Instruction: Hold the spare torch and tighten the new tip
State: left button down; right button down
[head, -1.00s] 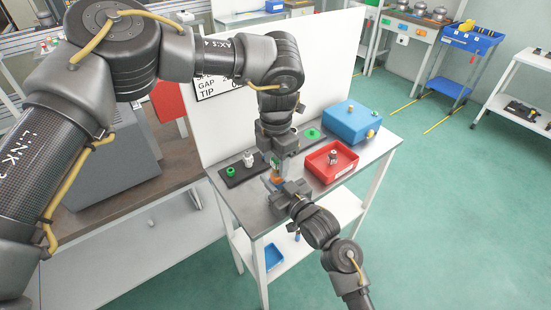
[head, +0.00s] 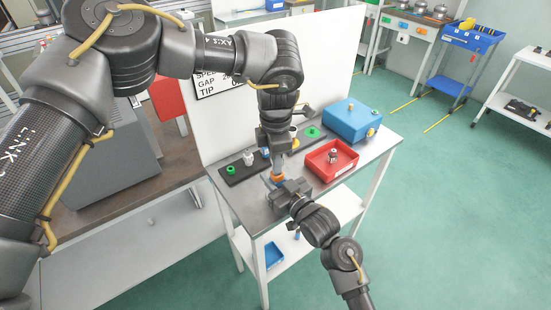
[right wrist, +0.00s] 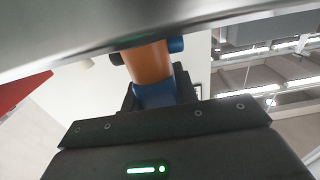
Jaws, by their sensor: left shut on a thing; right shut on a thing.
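The spare torch (head: 277,178) shows as a short orange piece between my two grippers, above the front of the grey table. In the right wrist view the torch (right wrist: 149,65) is an orange cylinder with blue parts. My right gripper (head: 276,187) is shut on it from the lower right. My left gripper (head: 277,165) points down directly above the torch and is shut at its upper end. The new tip is hidden between the left fingers, so I cannot see how it is seated.
A black strip (head: 238,174) with a green ring (head: 231,170) and a white-grey part (head: 248,158) lies left of the grippers. A red tray (head: 345,172) holding a metal part (head: 333,156) and a blue box (head: 351,121) stand to the right. A white panel (head: 225,130) rises behind.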

pick_arm(q)
jog(key=shift+m, duration=0.8)
jog(key=shift+w, duration=0.1)
